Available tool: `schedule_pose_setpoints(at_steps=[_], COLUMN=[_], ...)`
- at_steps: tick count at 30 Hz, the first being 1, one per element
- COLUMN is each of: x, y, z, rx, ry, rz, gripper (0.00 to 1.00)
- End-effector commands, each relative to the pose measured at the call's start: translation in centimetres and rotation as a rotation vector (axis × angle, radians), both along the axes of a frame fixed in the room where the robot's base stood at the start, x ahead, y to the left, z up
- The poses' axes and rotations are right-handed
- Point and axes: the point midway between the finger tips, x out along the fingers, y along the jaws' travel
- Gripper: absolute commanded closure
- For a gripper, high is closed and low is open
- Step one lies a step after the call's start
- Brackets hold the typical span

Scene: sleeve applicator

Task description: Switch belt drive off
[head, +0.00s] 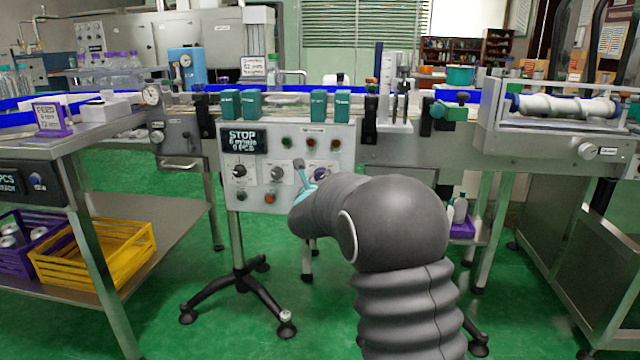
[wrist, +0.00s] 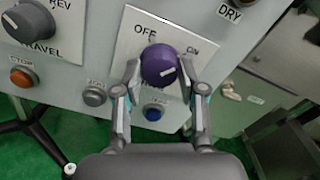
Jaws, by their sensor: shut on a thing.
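The purple knob (wrist: 158,65) sits on a white plate marked OFF at upper left and ON at upper right. Its white line slants up toward the right, nearer the ON side than OFF. In the head view the knob (head: 321,173) is on the grey control panel (head: 345,140), partly behind my gripper. My gripper (wrist: 160,68) has one finger on each side of the knob and is shut on it. In the head view my gripper (head: 308,180) reaches the panel's lower right. The panel's display (head: 245,141) reads STOP, with smaller lines below.
A black TRAVEL knob (wrist: 30,22), an orange STOP button (wrist: 22,77), a grey button (wrist: 94,95) and a blue button (wrist: 154,112) are close to my fingers. Teal boxes (head: 248,104) stand on the conveyor above the panel. A yellow crate (head: 95,250) is at lower left.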

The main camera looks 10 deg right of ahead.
Motion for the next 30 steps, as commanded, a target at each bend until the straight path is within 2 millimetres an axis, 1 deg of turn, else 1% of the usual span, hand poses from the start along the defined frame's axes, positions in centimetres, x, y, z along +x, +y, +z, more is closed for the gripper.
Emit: schedule_pose_setpoints(at_steps=[1, 4, 30], x=[-0.01, -0.01, 0.03], y=[0.01, 0.01, 0.01], z=[-0.31, -0.4, 0.02], rx=[-0.026, -0.096, -0.877], ry=[0.006, 0.03, 0.285], rz=[0.0, 0.0, 0.001], gripper=[0.94, 0.94, 0.94])
